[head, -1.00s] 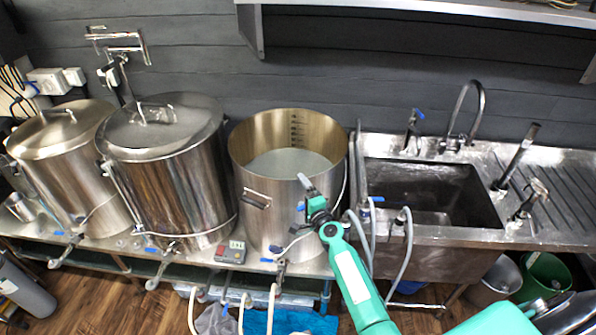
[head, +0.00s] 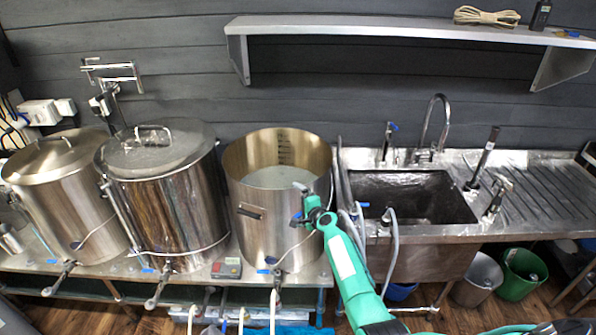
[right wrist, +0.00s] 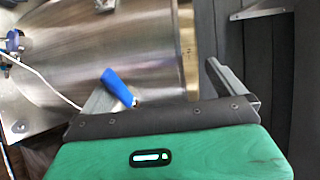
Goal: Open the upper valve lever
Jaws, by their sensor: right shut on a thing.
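The blue valve lever (head: 296,217) is at the front right side of the open steel pot (head: 248,185), roughly halfway up. My right gripper (head: 299,203) reaches it from the front right and is shut on it. In the right wrist view, the blue lever (right wrist: 117,87) sits by the left finger, in front of the shiny pot wall (right wrist: 130,45). The other finger stands to the right, near the pot rim. The exact contact is not clear. A second blue lever (head: 264,271) is low at the pot's base. My left gripper is not in view.
Two lidded kettles (head: 165,200) stand left of the open pot on the steel bench. A sink (head: 425,215) with hoses (head: 391,250) is close on the right of my arm. A shelf (head: 400,27) is on the back wall.

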